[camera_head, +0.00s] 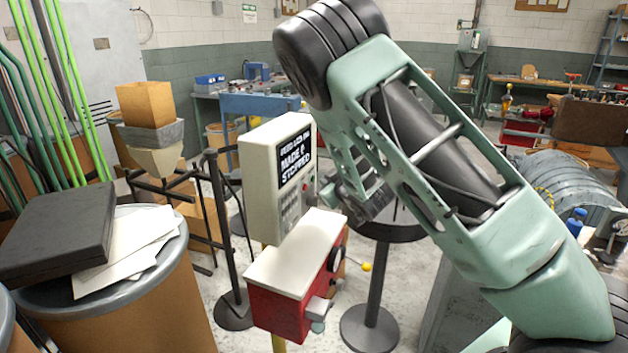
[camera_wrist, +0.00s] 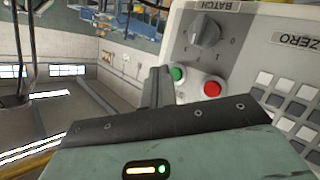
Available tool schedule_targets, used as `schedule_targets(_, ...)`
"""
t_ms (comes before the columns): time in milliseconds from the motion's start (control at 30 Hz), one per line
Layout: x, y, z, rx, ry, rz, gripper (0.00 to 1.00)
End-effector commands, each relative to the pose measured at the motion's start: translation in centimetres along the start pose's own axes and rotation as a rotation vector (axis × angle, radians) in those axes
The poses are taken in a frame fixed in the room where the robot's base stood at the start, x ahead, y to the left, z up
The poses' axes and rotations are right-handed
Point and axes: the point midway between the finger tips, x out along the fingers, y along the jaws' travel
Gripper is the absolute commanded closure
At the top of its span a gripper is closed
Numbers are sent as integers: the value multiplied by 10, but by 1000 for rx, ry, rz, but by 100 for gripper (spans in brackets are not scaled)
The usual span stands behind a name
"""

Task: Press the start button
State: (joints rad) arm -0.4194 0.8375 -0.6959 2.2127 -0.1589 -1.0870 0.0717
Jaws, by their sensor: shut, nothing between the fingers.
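The pale control box (camera_head: 262,185) stands left of my arm in the head view, its display (camera_head: 296,163) reading "MADE 0" and "STOPPED". In the wrist view its panel (camera_wrist: 240,55) shows a green button (camera_wrist: 179,74) and a red button (camera_wrist: 212,89) side by side. I see no label on either button. My gripper (camera_wrist: 160,74) is shut and empty, its tip right beside the green button; I cannot tell whether they touch. In the head view my gripper (camera_head: 338,192) is at the box's button side, partly hidden by my arm.
The wrist view also shows a "BATCH" knob (camera_wrist: 205,33) and a keypad (camera_wrist: 290,105). A red box with a pale top (camera_head: 292,270) and a yellow-knobbed lever (camera_head: 366,267) stands just below the control box. A black post (camera_head: 226,240) is close on the left.

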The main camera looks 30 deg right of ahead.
Motion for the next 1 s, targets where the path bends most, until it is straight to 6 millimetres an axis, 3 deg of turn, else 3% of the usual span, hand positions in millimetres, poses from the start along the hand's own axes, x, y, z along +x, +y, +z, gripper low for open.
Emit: schedule_targets(1000,6,-4,-5,0,0,0,100)
